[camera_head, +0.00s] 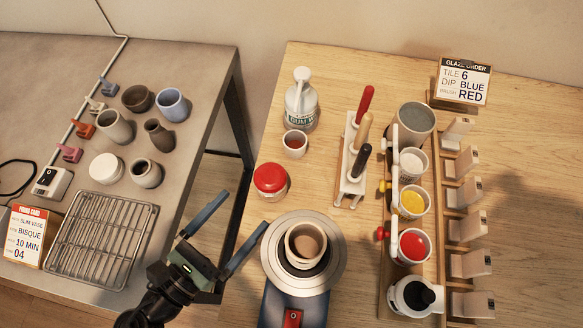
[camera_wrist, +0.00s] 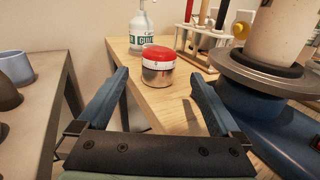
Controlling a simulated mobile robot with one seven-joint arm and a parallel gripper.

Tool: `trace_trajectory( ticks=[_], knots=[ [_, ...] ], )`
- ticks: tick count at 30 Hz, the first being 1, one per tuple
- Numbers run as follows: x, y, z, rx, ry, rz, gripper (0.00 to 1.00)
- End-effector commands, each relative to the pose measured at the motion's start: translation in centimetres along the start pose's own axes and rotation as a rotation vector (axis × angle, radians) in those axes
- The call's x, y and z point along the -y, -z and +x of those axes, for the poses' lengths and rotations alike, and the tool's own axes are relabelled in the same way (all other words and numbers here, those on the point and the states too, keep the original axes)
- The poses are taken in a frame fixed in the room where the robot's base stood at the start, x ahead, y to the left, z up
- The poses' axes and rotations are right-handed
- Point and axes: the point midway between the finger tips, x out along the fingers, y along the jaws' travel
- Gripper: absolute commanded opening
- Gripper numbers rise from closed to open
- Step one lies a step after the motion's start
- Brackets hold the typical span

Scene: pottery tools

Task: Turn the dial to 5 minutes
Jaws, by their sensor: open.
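A round red-topped thing with a silvery body (camera_head: 270,181), which looks like the timer with its dial, stands upright near the left edge of the wooden table. In the wrist view its red top (camera_wrist: 157,53) shows ahead between my fingers; any marks on it are too small to read. My gripper (camera_head: 245,210) is open and empty, in front of and to the left of it, fingers pointing toward it. In the wrist view my gripper (camera_wrist: 160,77) spreads its blue fingers to either side of the red-topped thing, apart from it.
A pottery wheel (camera_head: 335,252) bearing a beige pot (camera_head: 305,243) stands close right of my gripper. A small cup (camera_head: 295,144), a white bottle (camera_head: 301,100) and a tool rack (camera_head: 352,165) stand behind. A grey table (camera_head: 190,60) with pots and a wire rack (camera_head: 102,240) is left, across a gap.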

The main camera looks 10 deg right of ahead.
Motion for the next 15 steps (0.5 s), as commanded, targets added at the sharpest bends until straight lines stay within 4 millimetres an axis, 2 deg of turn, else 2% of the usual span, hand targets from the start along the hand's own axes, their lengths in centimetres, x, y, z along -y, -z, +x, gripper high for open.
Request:
trace_trajectory(
  ticks=[5, 15],
  knots=[
    [0.0, -0.2, 1.0, 0.016, -0.005, -0.022, 1.0],
    [0.1, -0.3, 7.9, 0.013, -0.001, -0.019, 1.0]
  ],
)
